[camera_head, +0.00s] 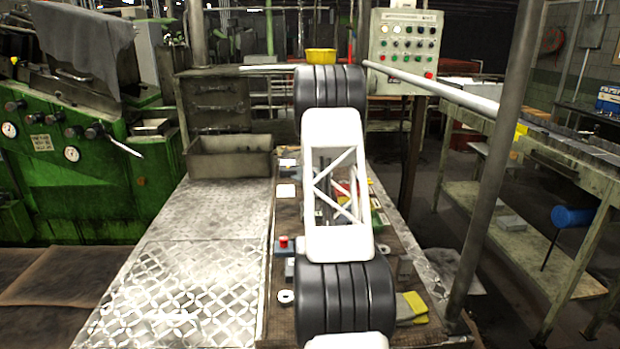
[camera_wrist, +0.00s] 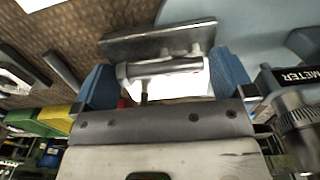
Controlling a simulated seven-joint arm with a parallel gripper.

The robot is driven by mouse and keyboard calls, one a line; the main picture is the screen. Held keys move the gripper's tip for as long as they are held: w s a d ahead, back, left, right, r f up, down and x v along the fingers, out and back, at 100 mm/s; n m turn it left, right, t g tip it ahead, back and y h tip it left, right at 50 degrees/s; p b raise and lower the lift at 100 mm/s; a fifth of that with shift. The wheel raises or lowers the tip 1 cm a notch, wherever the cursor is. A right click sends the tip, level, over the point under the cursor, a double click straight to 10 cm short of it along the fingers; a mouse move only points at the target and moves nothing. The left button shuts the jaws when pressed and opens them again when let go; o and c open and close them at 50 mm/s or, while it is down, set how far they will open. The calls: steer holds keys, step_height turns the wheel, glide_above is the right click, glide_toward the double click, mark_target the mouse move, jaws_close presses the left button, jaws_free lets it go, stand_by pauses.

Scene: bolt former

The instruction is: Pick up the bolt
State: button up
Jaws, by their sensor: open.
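In the wrist view, my gripper (camera_wrist: 163,80) is open, with one blue fingertip at the left and one at the right. A grey metal cylinder (camera_wrist: 165,68) that looks like the bolt lies crosswise between the fingertips, with visible gaps at both ends. A short dark pin shows below its left part. A flat metal bar (camera_wrist: 150,40) lies just beyond it, and I cannot tell whether the two are joined. In the head view, my own arm covers the middle of the bench, and neither my gripper nor the bolt can be made out.
A micrometer-like tool (camera_wrist: 300,125) is close to the right fingertip. Green and yellow items (camera_wrist: 58,117) lie at the left. In the head view, the wooden bench top (camera_head: 278,322) holds a red button box (camera_head: 284,244) and yellow pads (camera_head: 413,303). A metal bin (camera_head: 230,158) stands behind.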

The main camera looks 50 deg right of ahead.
steer(key=shift+c, duration=0.3)
steer(key=c, duration=0.7)
steer(key=shift+r, duration=0.1)
steer(key=shift+r, duration=1.8)
steer(key=shift+s+a+r, duration=0.2)
steer(key=shift+s+a, duration=1.7)
steer(key=shift+s+a+r, duration=0.2)
steer(key=shift+s+a, duration=1.65)
steer(key=shift+s+a+r, duration=0.2)
steer(key=shift+s+a, duration=1.7)
steer(key=shift+r, duration=0.2)
steer(key=shift+r, duration=1.35)
steer(key=shift+s, duration=0.2)
